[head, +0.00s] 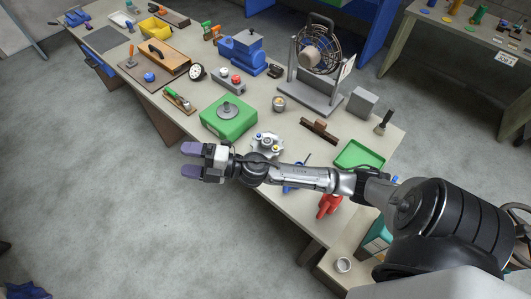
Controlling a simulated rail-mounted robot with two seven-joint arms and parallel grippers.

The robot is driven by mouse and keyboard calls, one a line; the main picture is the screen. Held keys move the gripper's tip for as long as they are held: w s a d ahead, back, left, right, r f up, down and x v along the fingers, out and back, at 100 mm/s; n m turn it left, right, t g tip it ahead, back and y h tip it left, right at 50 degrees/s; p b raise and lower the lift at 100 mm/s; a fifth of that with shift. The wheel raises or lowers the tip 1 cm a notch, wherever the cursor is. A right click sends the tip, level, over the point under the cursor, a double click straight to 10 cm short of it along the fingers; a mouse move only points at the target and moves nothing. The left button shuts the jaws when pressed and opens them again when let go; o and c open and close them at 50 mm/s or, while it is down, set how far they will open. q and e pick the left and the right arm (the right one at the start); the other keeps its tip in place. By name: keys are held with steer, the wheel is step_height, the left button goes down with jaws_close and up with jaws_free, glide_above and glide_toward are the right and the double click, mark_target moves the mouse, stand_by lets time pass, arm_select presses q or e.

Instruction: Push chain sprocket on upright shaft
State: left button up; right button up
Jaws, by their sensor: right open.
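A green block (222,127) stands on the near part of the workbench, left of its middle. On its top is a flat grey disc (229,111) with a short upright shaft (227,104) at its centre. The disc is too small to tell whether it is a toothed sprocket or a fixed flange. My right gripper (189,160) is open, with purple fingertips apart and nothing between them. It hangs beyond the bench's near edge, below and left of the green block in the picture, and does not touch it. My left gripper is not in view.
A silver lobed part (266,144) with coloured knobs lies just right of the green block. A caged fan (317,52), a blue vise (242,52) and a green tray (359,155) stand on the bench. Open floor (110,210) lies left of my right gripper.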

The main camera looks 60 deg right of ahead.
step_height(320, 180, down, 6)
steer(key=w+n+g+y+b, duration=0.2)
steer(key=n+g+y+b, duration=0.2)
steer(key=n+g, duration=0.45)
steer(key=n+g+h+b, duration=0.4)
steer(key=g+h+b, duration=0.6)
steer(key=h+b, duration=0.4)
glide_above(268, 141)
step_height(268, 141, down, 18)
steer(key=shift+f, duration=0.2)
steer(key=shift+f+b, duration=0.55)
steer(key=shift+f, duration=2.5)
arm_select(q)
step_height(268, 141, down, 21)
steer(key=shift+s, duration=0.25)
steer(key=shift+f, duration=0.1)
arm_select(e)
steer(key=shift+c, duration=0.2)
